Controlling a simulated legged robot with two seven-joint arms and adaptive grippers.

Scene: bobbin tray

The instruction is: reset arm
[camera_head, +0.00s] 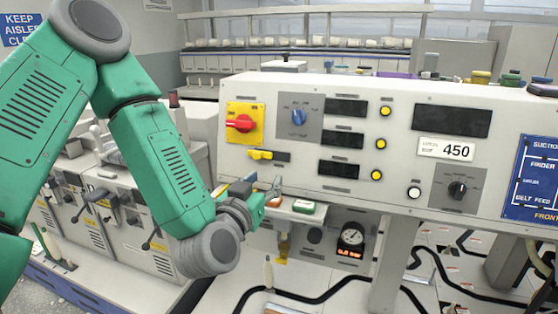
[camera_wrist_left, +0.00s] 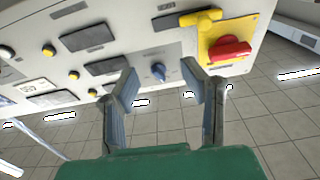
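My left arm (camera_head: 165,150), green with grey joints, comes in from the left in the head view. My left gripper (camera_head: 272,192) is at its end, low in front of the white control panel (camera_head: 300,90). In the left wrist view its two fingers (camera_wrist_left: 160,90) are spread apart with nothing between them. The panel's blue rotary knob (camera_wrist_left: 159,71) shows beyond the gap, apart from the fingers. The red rotary switch (camera_head: 241,123) on a yellow plate also shows in the left wrist view (camera_wrist_left: 229,50), beside one finger. My right gripper is not in view.
A small shelf (camera_head: 296,214) with a green-and-white item juts out below the panel, close to the gripper. A round gauge (camera_head: 351,238) hangs under the panel. Grey machine units (camera_head: 135,215) stand at the left, partly behind my arm. Racks of white bobbins (camera_head: 310,43) are behind.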

